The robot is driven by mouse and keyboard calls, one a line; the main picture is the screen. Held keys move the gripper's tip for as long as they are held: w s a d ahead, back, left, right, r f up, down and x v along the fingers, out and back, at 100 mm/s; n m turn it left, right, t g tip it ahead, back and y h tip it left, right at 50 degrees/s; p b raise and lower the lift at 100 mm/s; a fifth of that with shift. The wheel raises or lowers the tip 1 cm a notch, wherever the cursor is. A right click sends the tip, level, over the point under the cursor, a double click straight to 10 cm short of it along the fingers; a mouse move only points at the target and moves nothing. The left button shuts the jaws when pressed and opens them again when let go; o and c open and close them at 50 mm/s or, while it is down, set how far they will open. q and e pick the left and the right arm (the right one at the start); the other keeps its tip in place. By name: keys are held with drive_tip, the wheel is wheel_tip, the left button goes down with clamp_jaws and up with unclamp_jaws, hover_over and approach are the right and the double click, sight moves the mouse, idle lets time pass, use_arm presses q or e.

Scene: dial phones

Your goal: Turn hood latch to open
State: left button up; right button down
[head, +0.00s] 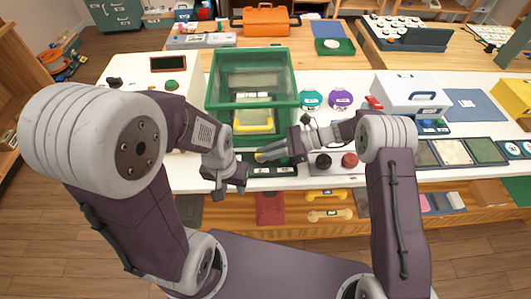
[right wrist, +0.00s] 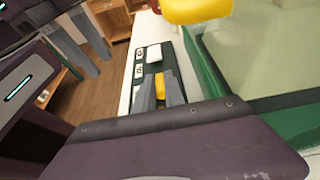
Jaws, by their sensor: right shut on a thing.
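The green hood (head: 250,65) has clear panes and stands in the middle of the white table, with a yellow handle (head: 254,125) on its front; the handle also shows in the right wrist view (right wrist: 195,10). My right gripper (head: 265,156) is at the hood's lower front edge, shut on a yellow latch (right wrist: 160,84). The latch sits by a dark green plate (right wrist: 148,55) with white labels. The fingers hide part of the latch. My left gripper (head: 232,188) is empty near the table's front edge, left of the plate; its two grey fingers stand apart in the right wrist view (right wrist: 78,42).
Black and red knobs (head: 349,160) stand right of the right gripper. Teal and purple round pieces (head: 340,98) lie right of the hood. A white case (head: 410,92) stands farther right, and an orange toolbox (head: 265,21) is behind.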

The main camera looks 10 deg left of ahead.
drive_tip(key=c, duration=1.4)
unclamp_jaws()
drive_tip(key=shift+c, duration=0.2)
drive_tip(key=v, duration=0.9)
drive_tip(key=shift+d, duration=0.1)
